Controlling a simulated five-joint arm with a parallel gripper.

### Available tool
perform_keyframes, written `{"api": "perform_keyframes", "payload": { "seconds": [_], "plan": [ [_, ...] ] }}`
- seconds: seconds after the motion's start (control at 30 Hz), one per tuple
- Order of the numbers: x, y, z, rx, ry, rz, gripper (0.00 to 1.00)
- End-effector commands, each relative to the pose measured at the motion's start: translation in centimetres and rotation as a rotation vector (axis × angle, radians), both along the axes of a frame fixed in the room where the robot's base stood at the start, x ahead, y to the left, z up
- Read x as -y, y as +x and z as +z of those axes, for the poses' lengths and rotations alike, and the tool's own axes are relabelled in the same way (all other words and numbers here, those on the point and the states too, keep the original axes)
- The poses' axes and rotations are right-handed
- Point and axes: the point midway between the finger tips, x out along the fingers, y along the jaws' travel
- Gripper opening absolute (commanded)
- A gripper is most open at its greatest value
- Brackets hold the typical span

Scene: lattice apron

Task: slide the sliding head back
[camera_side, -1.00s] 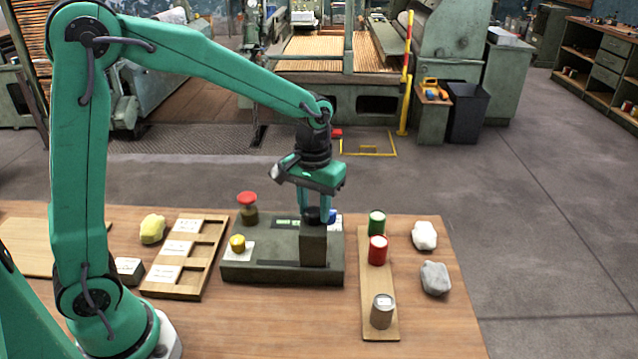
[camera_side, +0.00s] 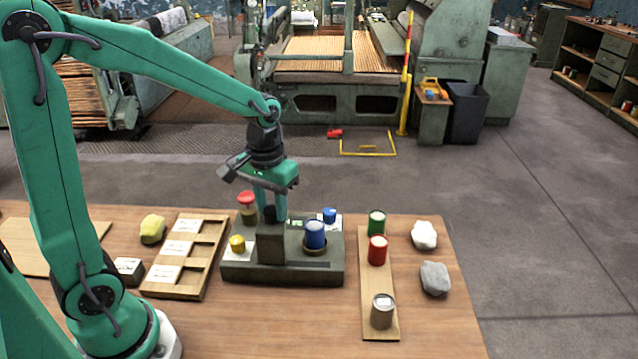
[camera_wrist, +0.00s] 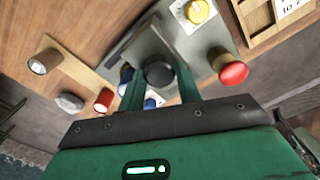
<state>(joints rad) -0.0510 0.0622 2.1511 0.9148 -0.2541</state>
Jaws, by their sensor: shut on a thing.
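The sliding head is a dark upright block (camera_side: 270,247) with a round black knob on top, standing on the grey machine base (camera_side: 312,277) in the side view. My gripper (camera_side: 272,216) is shut on the knob, its fingers either side of it. In the wrist view the black knob (camera_wrist: 159,74) sits between the two green fingers (camera_wrist: 160,88). A blue can (camera_side: 315,234) stands in a round seat on the base, to the right of the head and apart from it. Part of the knob is hidden by a finger in the side view.
On the base are a yellow button (camera_side: 237,243), a red mushroom button (camera_side: 246,199) and a small blue part (camera_side: 329,214). A wooden tray (camera_side: 186,255) stands left. A board (camera_side: 366,305) with red, green and grey cans stands right, beside two lumps.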

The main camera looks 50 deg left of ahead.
Motion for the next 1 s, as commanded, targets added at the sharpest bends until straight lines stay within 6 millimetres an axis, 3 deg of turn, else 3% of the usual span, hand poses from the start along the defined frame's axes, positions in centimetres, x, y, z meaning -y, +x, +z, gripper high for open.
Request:
{"api": "perform_keyframes", "payload": {
  "seconds": [0.17,0.2,0.3,0.67,1.0],
  "plan": [
    [-0.5,-0.4,0.1,-0.011,-0.001,0.013,0.0],
    [-0.5,-0.4,0.1,-0.012,-0.001,0.013,0.37],
    [-0.4,-0.4,0.1,-0.012,-0.001,0.012,0.56],
    [-0.3,-0.3,0.2,-0.008,-0.001,0.009,0.56],
    [-0.3,-0.2,3.2,-0.005,-0.001,0.009,0.56]
  ]
}}
